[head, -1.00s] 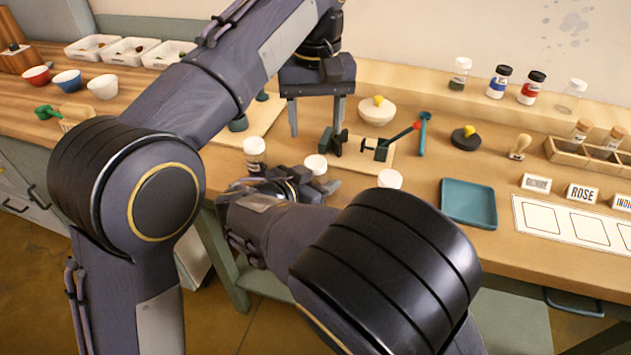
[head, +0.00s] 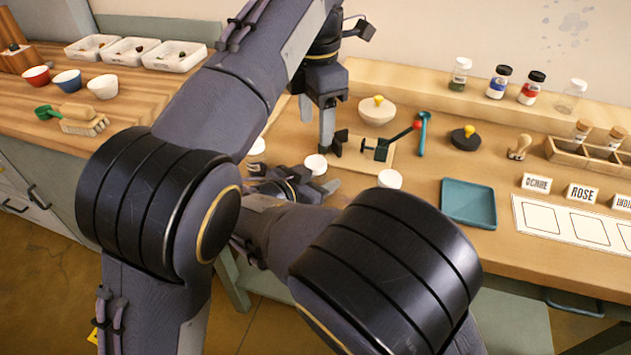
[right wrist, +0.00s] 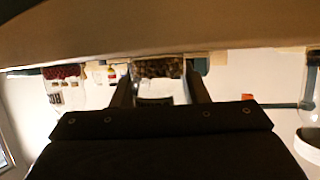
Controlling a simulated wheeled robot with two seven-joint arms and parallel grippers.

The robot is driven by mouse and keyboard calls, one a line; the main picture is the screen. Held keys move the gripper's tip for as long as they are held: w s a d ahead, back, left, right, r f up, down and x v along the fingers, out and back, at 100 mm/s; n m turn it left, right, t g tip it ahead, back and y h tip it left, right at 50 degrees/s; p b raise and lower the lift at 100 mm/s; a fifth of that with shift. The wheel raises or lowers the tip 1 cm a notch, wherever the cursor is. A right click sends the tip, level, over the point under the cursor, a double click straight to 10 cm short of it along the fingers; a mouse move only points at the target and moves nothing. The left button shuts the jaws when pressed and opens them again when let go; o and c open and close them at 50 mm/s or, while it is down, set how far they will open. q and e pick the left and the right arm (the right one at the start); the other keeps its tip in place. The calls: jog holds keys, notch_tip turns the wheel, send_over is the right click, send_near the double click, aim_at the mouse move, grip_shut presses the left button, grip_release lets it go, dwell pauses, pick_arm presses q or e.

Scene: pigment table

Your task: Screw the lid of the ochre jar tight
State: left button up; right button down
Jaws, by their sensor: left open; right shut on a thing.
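A jar with a white lid (head: 316,164) stands at the front of the table. My right gripper (head: 318,186) is at its side. In the right wrist view, which is upside down, the fingers of my right gripper (right wrist: 160,90) flank a glass jar with brown contents (right wrist: 158,69), and they are shut on it. My left gripper (head: 327,145) points down just above and behind the white lid. It is open and empty, seen nearly edge-on. How the lid sits on its thread is hidden.
White-lidded jars stand to the right (head: 390,179) and left (head: 257,147), the left one partly hidden by my arm. A teal tray (head: 468,203) is further right.

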aim_at(316, 162)
pick_arm(q)
jog(key=shift+f, duration=4.05)
jog(key=c, duration=0.9)
jog(key=o, duration=1)
jog(key=shift+r, duration=0.15)
jog(key=shift+r, duration=2.15)
